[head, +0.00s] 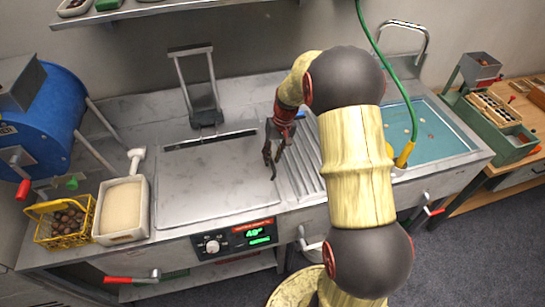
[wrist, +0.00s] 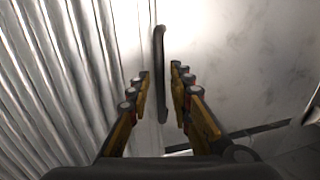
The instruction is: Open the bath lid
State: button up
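The bath lid (head: 205,187) is a flat grey metal plate, lying shut on the counter in the head view. Its pale surface (wrist: 245,65) fills the right of the wrist view. A dark bar handle (wrist: 160,70) runs along the lid's edge beside the ribbed drainer. My gripper (head: 271,165) points down over the lid's right edge in the head view. In the wrist view my gripper (wrist: 160,80) is open, with a finger to either side of the handle's line. I cannot tell how far the fingertips are above the lid.
A ribbed drainer (head: 304,160) and a water-filled sink (head: 430,130) lie to the right. A yellow basket of chestnuts (head: 65,222), a white tub (head: 122,210) and a blue drum (head: 45,118) stand left. A metal frame (head: 200,90) stands behind the lid. A lit control panel (head: 235,241) is in front.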

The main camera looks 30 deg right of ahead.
grip_shut()
dwell(0.6)
